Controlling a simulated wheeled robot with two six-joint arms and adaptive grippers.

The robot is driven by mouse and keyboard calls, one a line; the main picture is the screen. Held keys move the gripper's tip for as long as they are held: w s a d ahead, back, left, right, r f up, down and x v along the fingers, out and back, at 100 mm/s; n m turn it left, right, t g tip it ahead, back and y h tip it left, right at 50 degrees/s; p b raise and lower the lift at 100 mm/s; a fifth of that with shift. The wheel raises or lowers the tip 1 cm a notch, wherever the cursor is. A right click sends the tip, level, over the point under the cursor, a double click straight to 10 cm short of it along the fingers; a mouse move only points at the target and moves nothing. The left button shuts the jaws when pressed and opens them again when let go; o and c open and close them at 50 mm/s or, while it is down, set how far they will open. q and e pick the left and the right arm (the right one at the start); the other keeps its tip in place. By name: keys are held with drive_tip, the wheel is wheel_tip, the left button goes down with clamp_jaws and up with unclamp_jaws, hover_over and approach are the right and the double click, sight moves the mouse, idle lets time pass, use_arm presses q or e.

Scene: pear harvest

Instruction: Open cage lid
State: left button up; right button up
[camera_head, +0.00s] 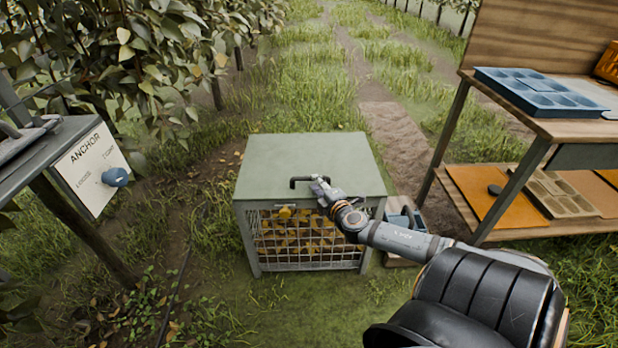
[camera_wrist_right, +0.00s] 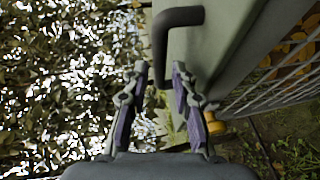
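The cage (camera_head: 308,256) stands on the ground in the middle of the head view. Its flat grey-green lid (camera_head: 300,155) is down, with yellow-orange leaves or fruit behind the wire front. A black handle (camera_head: 300,181) sits near the lid's front edge; it also shows in the right wrist view (camera_wrist_right: 182,17). An orange knob (camera_head: 285,212) is on the front. My right gripper (camera_head: 322,184) is at the handle's right end. In the right wrist view its fingers (camera_wrist_right: 160,70) are apart, with the handle bar appearing between the tips; contact cannot be told. My left gripper is not in view.
A wooden bench (camera_head: 560,128) with a blue tray (camera_head: 530,88) stands on the right. A table with an ANCHOR sign (camera_head: 92,165) is on the left. A small crate (camera_head: 402,262) is right of the cage. Grass lies in front; a dirt path runs behind.

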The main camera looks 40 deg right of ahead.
drive_tip(key=shift+b+x, duration=0.5)
drive_tip(key=shift+x, duration=1.9)
drive_tip(key=shift+f, duration=0.1)
clamp_jaws()
